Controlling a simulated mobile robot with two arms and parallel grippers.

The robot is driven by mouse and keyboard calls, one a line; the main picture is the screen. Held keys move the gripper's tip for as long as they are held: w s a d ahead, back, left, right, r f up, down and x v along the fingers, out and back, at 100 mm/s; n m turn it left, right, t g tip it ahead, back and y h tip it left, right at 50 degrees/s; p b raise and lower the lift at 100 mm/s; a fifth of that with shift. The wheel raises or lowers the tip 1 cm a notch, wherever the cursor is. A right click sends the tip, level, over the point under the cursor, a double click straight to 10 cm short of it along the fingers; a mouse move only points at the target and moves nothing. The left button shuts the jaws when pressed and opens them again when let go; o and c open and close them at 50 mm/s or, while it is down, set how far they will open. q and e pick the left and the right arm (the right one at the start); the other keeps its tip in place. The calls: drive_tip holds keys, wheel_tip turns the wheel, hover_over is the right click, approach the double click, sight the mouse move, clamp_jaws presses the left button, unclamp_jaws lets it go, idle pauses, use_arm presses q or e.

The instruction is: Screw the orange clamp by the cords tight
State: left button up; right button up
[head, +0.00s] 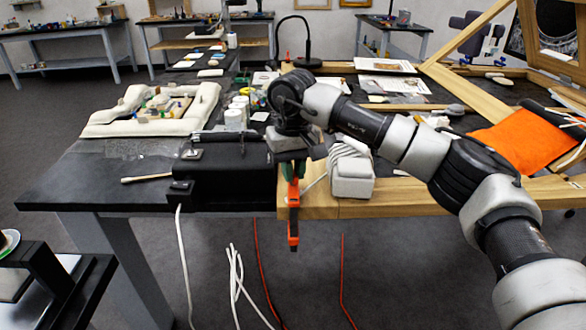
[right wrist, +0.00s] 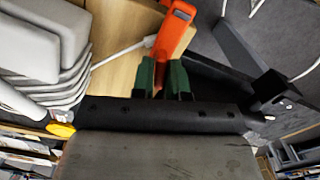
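The orange clamp (head: 293,215) hangs upright at the front edge of the wooden frame, where it meets the dark table. In the right wrist view the clamp (right wrist: 174,32) runs down between the green finger pads. My right gripper (head: 293,170) is above the clamp's upper part. Its green fingers (right wrist: 162,78) lie close against both sides of the orange part and look shut on it. The clamp's top is hidden by the gripper. White cords (head: 235,275) and red cords (head: 262,270) hang below the table edge near the clamp. My left gripper is not in view.
A grey-white stacked block (head: 351,175) is close on the right. An orange cushion (head: 520,145) lies farther right. Free room lies in front of the table edge.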

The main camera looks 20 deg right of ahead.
clamp_jaws()
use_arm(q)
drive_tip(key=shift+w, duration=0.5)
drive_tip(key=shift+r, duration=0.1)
use_arm(e)
drive_tip(key=shift+m, duration=0.3)
